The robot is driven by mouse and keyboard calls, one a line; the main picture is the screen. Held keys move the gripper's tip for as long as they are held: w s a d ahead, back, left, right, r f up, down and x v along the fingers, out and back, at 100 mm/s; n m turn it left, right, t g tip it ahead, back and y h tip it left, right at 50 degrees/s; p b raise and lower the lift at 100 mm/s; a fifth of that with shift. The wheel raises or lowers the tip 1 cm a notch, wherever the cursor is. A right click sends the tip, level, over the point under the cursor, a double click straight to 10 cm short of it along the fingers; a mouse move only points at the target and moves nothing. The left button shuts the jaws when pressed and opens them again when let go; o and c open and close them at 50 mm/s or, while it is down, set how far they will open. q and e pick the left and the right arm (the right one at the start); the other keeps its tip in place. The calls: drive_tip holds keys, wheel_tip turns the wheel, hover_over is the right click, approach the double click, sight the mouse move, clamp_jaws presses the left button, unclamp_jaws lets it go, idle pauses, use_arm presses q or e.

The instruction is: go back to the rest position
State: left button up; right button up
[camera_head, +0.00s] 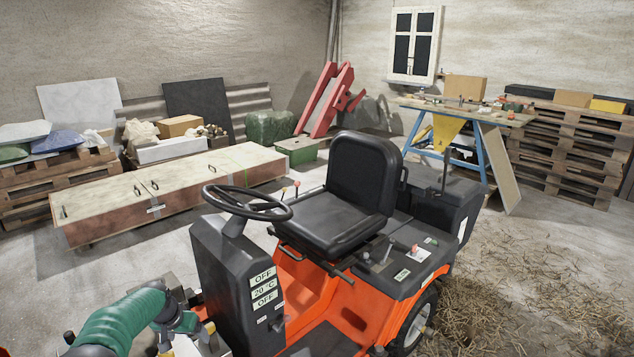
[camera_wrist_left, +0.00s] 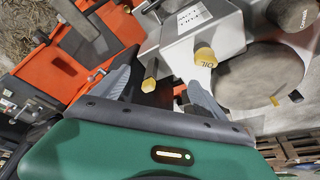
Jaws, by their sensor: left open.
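My left arm, a green link, comes in from the lower left in the head view. Its left gripper (camera_head: 186,322) is low beside the front of an orange ride-on machine (camera_head: 345,300), partly cut off by the picture's bottom edge. In the left wrist view my left gripper (camera_wrist_left: 163,92) has its two grey fingers apart, with no object clearly held. Past the fingers is a grey metal engine part (camera_wrist_left: 205,30). It carries a yellow cap marked OIL (camera_wrist_left: 205,57) and another yellow-ended knob (camera_wrist_left: 148,84) near the left finger. My right gripper is not in view.
The machine has a steering wheel (camera_head: 247,203) and black seat (camera_head: 345,205). A long wooden box (camera_head: 190,185) lies behind. A workbench (camera_head: 465,112) with blue legs and pallets (camera_head: 570,145) stand at the back right. Straw covers the right floor.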

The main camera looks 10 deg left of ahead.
use_arm(q)
drive_tip(key=s+d+r+p, duration=0.1)
drive_tip(key=s+d+r, duration=0.25)
drive_tip(key=d, duration=0.25)
drive_tip(key=s+d+r+m, duration=0.1)
drive_tip(key=s+d+r, duration=0.1)
drive_tip(key=s+d, duration=0.35)
drive_tip(key=s+d+r+p, duration=0.1)
drive_tip(key=s+d+r, duration=0.15)
drive_tip(key=d, duration=0.45)
drive_tip(key=s+d, duration=0.3)
drive_tip(key=s, duration=0.6)
drive_tip(key=s+d+g, duration=0.1)
drive_tip(key=s+d, duration=0.3)
drive_tip(key=s, duration=0.6)
drive_tip(key=shift+d+r+p, duration=0.2)
drive_tip(key=shift+r+p, duration=0.05)
drive_tip(key=shift+p, duration=0.1)
drive_tip(key=shift+f, duration=0.1)
drive_tip(key=shift+c, duration=0.2)
